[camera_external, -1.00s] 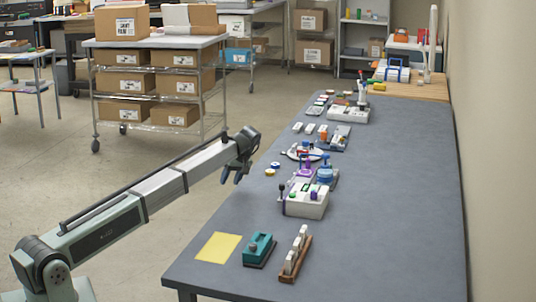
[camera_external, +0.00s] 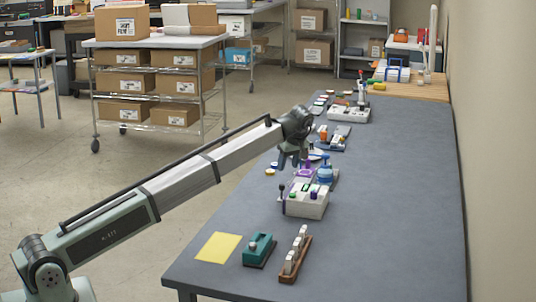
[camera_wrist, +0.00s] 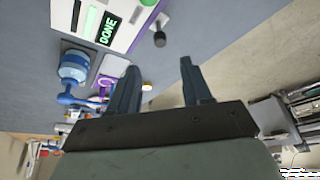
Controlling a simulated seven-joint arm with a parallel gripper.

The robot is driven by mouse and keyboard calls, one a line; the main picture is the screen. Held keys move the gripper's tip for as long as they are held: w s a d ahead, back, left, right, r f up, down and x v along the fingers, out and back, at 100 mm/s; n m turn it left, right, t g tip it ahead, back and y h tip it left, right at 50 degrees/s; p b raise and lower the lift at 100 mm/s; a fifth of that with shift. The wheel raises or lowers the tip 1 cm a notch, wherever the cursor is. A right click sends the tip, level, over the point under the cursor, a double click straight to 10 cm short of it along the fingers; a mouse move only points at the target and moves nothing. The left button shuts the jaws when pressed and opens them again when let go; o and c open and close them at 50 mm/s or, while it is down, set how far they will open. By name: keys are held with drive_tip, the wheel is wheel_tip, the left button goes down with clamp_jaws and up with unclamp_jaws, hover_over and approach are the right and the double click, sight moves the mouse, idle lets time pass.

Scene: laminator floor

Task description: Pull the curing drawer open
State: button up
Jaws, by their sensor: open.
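A white box-shaped unit (camera_external: 306,205) stands on the grey bench, with a dark-tipped lever or knob (camera_external: 282,188) at its left side. In the wrist view the unit (camera_wrist: 120,35) shows a lit green "DONE" display, a purple edge and a dark knob (camera_wrist: 159,39) sticking out. I cannot tell for sure which part is the curing drawer; no drawer clearly stands open. My gripper (camera_external: 292,162) hangs in the air beyond the unit, near the bench's left edge. Its fingers (camera_wrist: 160,78) are apart in the wrist view with nothing between them.
A blue-topped bottle-like thing (camera_external: 324,170) stands just behind the unit. A teal device (camera_external: 258,249), a wooden rack (camera_external: 296,256) and a yellow sheet (camera_external: 218,247) lie at the near end. More small devices line the bench behind. The bench's right side is clear.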

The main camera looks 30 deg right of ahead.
sight(283, 185)
drive_tip(key=x, duration=1)
drive_tip(key=shift+w+r, duration=0.1)
drive_tip(key=shift+c, duration=0.3)
clamp_jaws()
